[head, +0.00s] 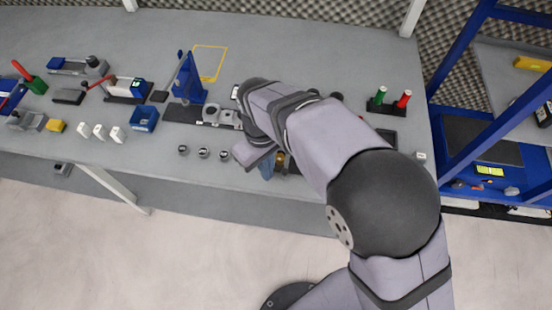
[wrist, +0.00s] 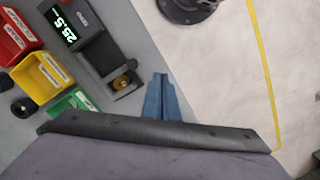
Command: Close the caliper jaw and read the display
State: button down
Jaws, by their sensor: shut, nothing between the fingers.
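The brass piece also shows in the head view (head: 280,160), while my arm hides most of the gauge. My gripper (wrist: 161,80) has blue fingers, shut and empty, to the right of the brass piece and apart from it in the picture. It shows in the head view (head: 266,168).
Red (wrist: 14,38), yellow (wrist: 40,72) and green (wrist: 72,102) bins stand left of the gauge in the wrist view. The table's front edge runs close by the fingers. Several small round pieces (head: 203,153) and a blue stand (head: 188,82) lie to the left in the head view.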

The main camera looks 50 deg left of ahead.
jog(key=shift+n+y, duration=0.3)
jog(key=shift+n, duration=0.3)
jog(key=a, duration=0.2)
jog(key=s+a, duration=0.1)
jog(key=a, duration=0.1)
jog(key=s+a, duration=0.1)
jog(key=shift+s+a+f, duration=0.1)
jog(key=shift+a+f, duration=0.3)
notch_tip(320, 180, up, 10)
jog(key=w+n+t+h, duration=0.1)
jog(key=n, duration=0.3)
jog(key=shift+w+a+f+n+t+h, duration=0.25)
jog(key=shift+w+a+n+t+h, duration=0.05)
jog(key=shift+w+n+t+h, duration=0.1)
jog(key=shift+f, duration=0.15)
jog(key=p, duration=0.2)
send_near(287, 163)
jog(key=s+f, duration=0.4)
jog(key=shift+s+a+f, duration=0.2)
jog(key=shift+a, duration=0.15)
jog(key=shift+w+d+f+p, duration=0.2)
jog(key=shift+w+d+p, duration=0.2)
jog(key=shift+d, duration=0.25)
jog(key=shift+w+d+f+p, duration=0.15)
jog(key=shift+w+d+p, duration=0.15)
jog(key=shift+w+d, duration=0.25)
jog(key=shift+s, duration=0.1)
